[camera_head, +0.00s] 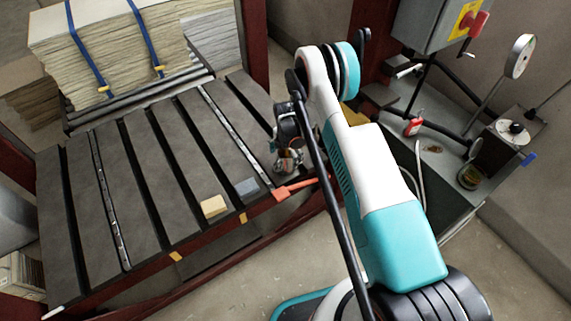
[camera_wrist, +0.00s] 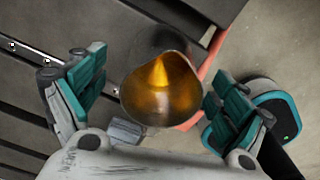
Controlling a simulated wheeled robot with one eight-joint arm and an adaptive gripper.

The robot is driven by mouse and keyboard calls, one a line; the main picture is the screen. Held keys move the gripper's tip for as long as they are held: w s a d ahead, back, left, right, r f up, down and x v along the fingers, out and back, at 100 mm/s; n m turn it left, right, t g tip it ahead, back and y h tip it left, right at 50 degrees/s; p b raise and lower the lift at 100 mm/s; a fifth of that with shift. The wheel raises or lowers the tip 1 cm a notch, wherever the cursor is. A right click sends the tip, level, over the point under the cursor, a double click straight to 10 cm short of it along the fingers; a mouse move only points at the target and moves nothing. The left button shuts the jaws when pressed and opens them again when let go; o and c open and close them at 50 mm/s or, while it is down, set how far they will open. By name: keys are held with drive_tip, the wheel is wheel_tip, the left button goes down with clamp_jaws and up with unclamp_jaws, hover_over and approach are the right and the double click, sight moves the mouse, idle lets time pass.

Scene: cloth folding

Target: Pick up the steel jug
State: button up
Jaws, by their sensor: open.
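The steel jug (camera_wrist: 160,88) is in the middle of the wrist view, seen from above into its mouth, with a shiny golden-brown inside. In the head view a small metallic part of the jug (camera_head: 289,163) shows below my gripper, near the right edge of the slatted table. My gripper (camera_wrist: 155,98) is open, with one teal finger pad on each side of the jug and a visible gap at each side. In the head view my gripper (camera_head: 288,130) is above the jug and partly hides it.
The slatted dark table (camera_head: 85,190) holds a tan block (camera_head: 214,206) and a grey block (camera_head: 247,187) near its front edge. An orange-red object (camera_head: 295,188) lies close by the jug. A strapped stack of sheets (camera_head: 115,50) stands at the back left.

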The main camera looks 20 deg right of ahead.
wheel_tip(320, 180, down, 3)
drive_tip(key=shift+s+f+b, duration=0.1)
drive_tip(key=shift+f+b, duration=0.1)
drive_tip(key=shift+b, duration=0.35)
drive_tip(key=shift+r, duration=0.15)
drive_tip(key=c, duration=1.5)
drive_tip(key=shift+r, duration=0.1)
